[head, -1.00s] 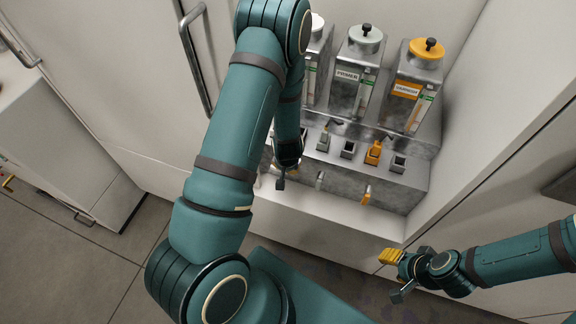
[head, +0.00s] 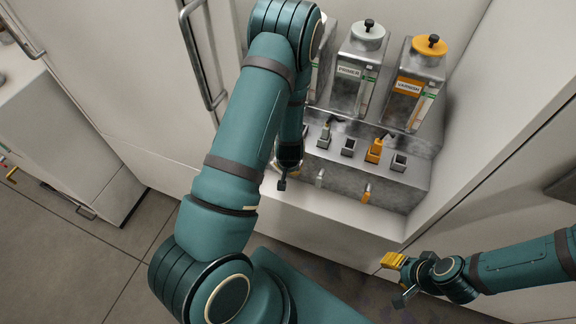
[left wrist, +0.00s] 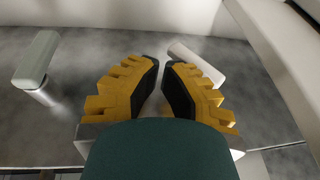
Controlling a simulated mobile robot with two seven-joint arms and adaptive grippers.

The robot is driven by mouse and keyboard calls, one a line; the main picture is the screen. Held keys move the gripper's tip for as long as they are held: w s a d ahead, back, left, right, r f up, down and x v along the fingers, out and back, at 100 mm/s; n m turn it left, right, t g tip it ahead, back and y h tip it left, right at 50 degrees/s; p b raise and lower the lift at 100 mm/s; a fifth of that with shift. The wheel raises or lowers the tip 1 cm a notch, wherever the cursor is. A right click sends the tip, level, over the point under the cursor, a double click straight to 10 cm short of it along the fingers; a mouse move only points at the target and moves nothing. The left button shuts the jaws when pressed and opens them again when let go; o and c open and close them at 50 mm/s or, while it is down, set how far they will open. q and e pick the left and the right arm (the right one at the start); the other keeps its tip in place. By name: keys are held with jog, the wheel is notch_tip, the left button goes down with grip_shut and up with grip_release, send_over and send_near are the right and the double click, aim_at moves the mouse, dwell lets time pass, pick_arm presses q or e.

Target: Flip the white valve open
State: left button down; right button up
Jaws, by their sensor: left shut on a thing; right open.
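The white valve's pale handle (left wrist: 200,64) shows in the left wrist view, slanting from the fingertips toward the right finger. My left gripper (left wrist: 163,68) is shut on it, its yellow-backed fingers close together with a narrow gap visible. The exact contact is partly hidden by the right finger. In the head view my left arm covers the white valve; only the dark end of the left gripper (head: 284,180) shows at the dispenser's lower left. My right gripper (head: 399,279) is open and empty, low at the right, away from the dispenser.
The grey primer tank (head: 353,80) and orange-capped varnish tank (head: 415,85) stand above the dispenser ledge. In the left wrist view, a grey-green handle (left wrist: 38,60) stands at left. A side wall bounds the right.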

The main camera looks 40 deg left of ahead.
pick_arm(q)
jog(key=shift+f, duration=0.45)
pick_arm(e)
jog(key=shift+w+f, duration=0.1)
jog(key=shift+f, duration=0.25)
